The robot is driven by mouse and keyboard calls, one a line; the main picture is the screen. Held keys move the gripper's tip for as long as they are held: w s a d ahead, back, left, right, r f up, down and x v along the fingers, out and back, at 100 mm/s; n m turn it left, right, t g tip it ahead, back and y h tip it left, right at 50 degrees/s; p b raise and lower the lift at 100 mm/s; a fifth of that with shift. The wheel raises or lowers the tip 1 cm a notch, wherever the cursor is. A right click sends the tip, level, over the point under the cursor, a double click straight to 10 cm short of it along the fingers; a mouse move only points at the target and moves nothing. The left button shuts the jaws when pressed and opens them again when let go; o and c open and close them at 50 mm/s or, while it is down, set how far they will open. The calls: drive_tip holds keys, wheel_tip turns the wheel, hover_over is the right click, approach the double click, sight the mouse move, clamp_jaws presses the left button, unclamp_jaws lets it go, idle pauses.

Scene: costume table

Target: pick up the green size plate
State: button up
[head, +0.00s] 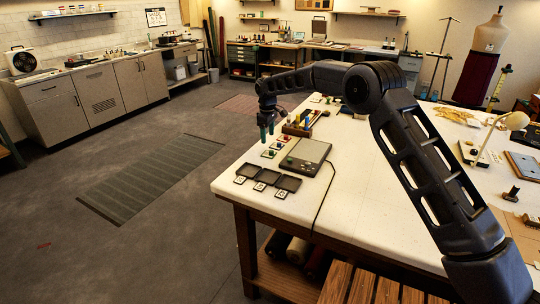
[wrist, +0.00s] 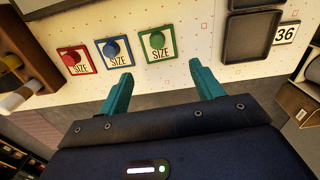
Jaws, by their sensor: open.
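The green size plate (wrist: 158,46) is a white-edged square with a green border, a round green knob and the word SIZE. It lies flat on the white table. In the head view the green plate (head: 268,154) is the nearest of three plates in a row. A blue size plate (wrist: 114,52) and a red size plate (wrist: 76,60) lie to its left in the wrist view. My gripper (wrist: 160,71) has its two teal fingers apart, with nothing between them. The fingertips appear just short of the green plate in the wrist view. In the head view my gripper (head: 266,132) hangs above the row.
Black trays (head: 267,176) with number cards stand at the table's near left corner. A dark flat device (head: 305,157) with a cable lies right of the plates. A wooden rack (head: 302,124) stands behind it. The table edge is close to the plates on the left.

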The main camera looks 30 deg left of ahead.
sight(268, 154)
drive_tip(key=shift+f, duration=3.85)
drive_tip(key=c, duration=0.7)
